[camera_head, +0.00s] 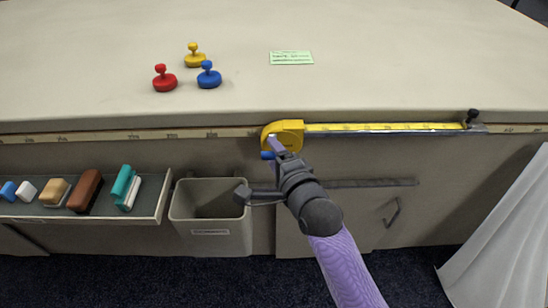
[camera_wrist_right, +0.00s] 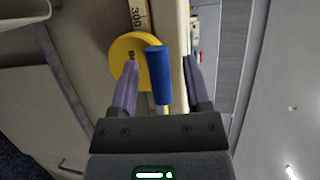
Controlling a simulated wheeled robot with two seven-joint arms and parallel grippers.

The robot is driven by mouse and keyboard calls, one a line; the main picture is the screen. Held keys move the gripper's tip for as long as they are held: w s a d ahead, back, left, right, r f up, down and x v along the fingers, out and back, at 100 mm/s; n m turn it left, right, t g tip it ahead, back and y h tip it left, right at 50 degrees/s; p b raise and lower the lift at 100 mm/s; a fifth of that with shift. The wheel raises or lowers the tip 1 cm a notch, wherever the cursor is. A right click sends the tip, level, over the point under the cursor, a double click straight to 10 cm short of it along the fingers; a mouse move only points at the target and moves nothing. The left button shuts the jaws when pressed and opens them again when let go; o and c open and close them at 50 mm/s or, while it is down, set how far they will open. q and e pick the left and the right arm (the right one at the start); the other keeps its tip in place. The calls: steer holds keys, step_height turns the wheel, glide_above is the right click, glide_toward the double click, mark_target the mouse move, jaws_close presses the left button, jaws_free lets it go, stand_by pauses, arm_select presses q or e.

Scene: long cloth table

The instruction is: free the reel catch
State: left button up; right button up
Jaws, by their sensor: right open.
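The yellow tape reel (camera_head: 284,133) sits at the front edge of the table, with its yellow tape (camera_head: 385,127) drawn out to the right. Its blue catch (camera_head: 267,155) shows just below the case, partly hidden by my right gripper (camera_head: 274,143). In the right wrist view the blue catch (camera_wrist_right: 158,75) stands between the two purple fingers of my open right gripper (camera_wrist_right: 158,62), with a visible gap on each side. The yellow reel (camera_wrist_right: 125,50) lies behind it. My left gripper is not in view.
A black knob (camera_head: 473,116) stands at the tape's far end. Red (camera_head: 164,78), yellow (camera_head: 194,56) and blue (camera_head: 208,76) knobbed pieces and a green card (camera_head: 291,57) lie on the table. Below hang a grey bin (camera_head: 212,230) and a tray (camera_head: 150,207) of blocks.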

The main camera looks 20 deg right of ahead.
jaws_close()
stand_by(0.6)
stand_by(0.8)
